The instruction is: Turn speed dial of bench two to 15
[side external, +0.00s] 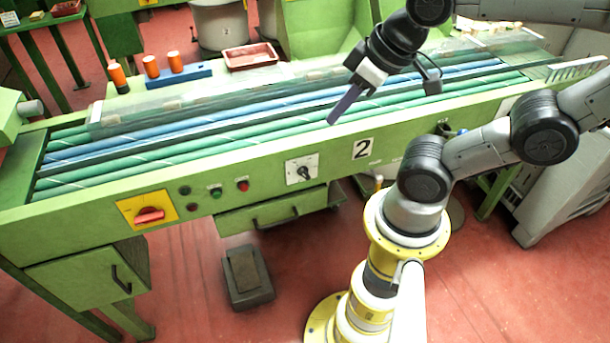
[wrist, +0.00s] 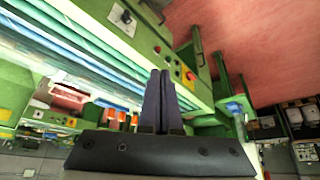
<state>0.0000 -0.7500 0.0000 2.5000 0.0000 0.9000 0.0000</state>
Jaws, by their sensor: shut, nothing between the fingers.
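The speed dial (side external: 302,172) is a dark knob on a white square plate on the front panel of the green bench. A white label with the number 2 (side external: 362,148) is right of it. In the wrist view the dial (wrist: 122,18) shows near the top, left of centre; its setting is too small to read. My gripper (side external: 332,120) is shut and empty, with its dark fingers pointing down and left. It appears above and right of the dial in the side view, apart from it. The fingers also show in the wrist view (wrist: 157,75).
Red (side external: 243,185) and green (side external: 216,192) buttons sit left of the dial. A red rotary switch (side external: 149,215) on a yellow plate is farther left. A clear cover (side external: 200,100) lies over the rollers behind the panel. A green drawer (side external: 275,212) hangs below.

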